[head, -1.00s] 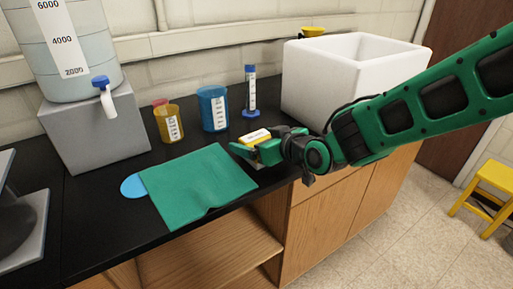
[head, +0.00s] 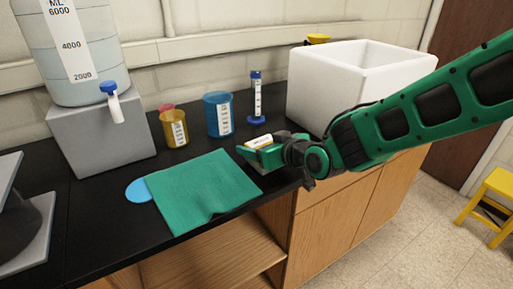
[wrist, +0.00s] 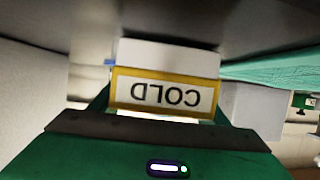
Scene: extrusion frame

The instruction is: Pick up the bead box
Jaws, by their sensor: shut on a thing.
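The bead box is a small white and yellow box (head: 258,141) at the counter's front right part. In the wrist view its yellow-framed label (wrist: 165,92) reads "COLD" upside down. My gripper (head: 256,153) is shut on the box, coming in from the right. The fingers hide part of the box in the head view. I cannot tell whether the box touches the counter or is slightly above it.
A green cloth (head: 203,188) lies left of my gripper, partly over a light blue disc (head: 138,190). Behind stand a yellow cup (head: 174,128), a blue beaker (head: 218,115) and a blue-capped cylinder (head: 257,98). A white bin (head: 330,85) stands behind my arm.

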